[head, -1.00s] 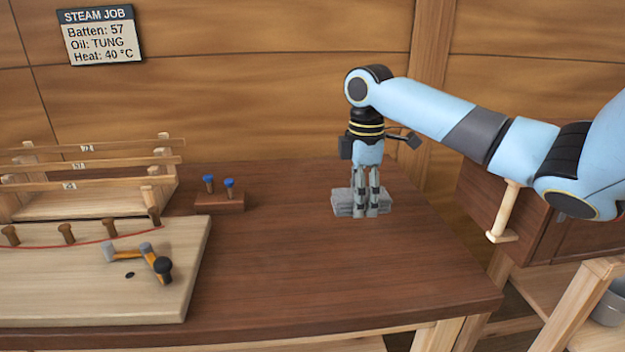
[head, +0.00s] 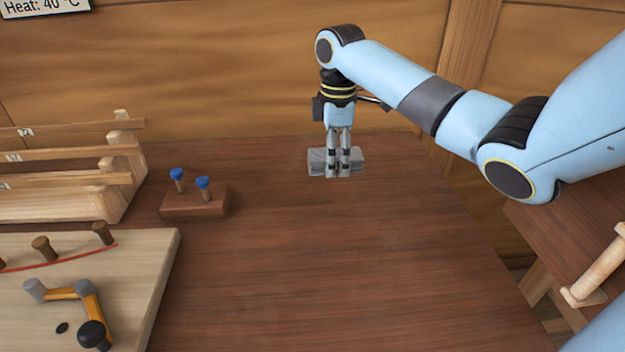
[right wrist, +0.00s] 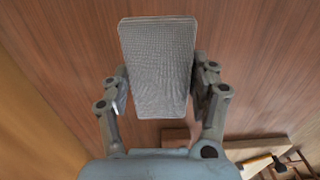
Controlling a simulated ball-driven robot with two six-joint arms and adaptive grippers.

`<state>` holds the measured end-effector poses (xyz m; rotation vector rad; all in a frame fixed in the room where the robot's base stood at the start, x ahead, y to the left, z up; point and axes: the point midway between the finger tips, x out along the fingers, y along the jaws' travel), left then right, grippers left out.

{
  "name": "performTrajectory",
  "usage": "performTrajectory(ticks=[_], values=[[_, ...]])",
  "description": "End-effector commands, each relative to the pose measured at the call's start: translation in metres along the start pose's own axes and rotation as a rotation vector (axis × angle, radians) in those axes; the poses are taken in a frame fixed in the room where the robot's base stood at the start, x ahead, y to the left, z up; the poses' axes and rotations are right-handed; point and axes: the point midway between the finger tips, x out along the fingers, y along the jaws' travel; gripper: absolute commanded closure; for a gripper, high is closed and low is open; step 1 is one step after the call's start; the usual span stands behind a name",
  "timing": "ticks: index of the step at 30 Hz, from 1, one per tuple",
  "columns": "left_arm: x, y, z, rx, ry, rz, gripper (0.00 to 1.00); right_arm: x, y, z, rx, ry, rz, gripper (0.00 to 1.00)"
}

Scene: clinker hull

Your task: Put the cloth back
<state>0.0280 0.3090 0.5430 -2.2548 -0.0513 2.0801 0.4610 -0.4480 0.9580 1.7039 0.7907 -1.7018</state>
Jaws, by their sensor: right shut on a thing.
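The cloth (head: 316,161) is a grey folded pad over the back part of the dark wooden workbench. My right gripper (head: 338,172) points straight down and is shut on it, with fingers across its near side. In the right wrist view the woven grey cloth (right wrist: 160,65) lies between the two fingers of the right gripper (right wrist: 164,95) and extends past their tips. A gap between the cloth and the bench cannot be made out clearly. My left gripper is not in view.
A small wooden block (head: 195,202) with two blue-topped pegs stands left of the cloth. A slatted rack (head: 70,205) and a pale board (head: 130,270) with an orange-and-grey jointed tool (head: 75,292) are further left. The bench's middle and front right (head: 370,260) are clear.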

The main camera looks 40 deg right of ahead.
Motion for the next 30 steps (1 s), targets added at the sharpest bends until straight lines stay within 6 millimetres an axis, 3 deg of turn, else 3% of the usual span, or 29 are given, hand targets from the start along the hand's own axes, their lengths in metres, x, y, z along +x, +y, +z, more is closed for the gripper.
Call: performTrajectory(ticks=[3, 9, 18, 30], values=[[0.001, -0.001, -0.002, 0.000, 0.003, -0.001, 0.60, 0.015, 0.003, -0.028, -0.001, 0.004, -0.003, 0.69], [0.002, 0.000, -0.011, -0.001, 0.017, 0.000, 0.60, 0.028, 0.007, -0.046, -0.001, 0.000, 0.000, 0.69], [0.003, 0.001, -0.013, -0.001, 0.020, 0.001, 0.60, 0.066, 0.007, -0.046, -0.001, -0.002, -0.001, 0.69], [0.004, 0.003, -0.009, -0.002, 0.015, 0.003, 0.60, 0.072, 0.007, -0.046, -0.001, -0.002, 0.001, 0.69]])
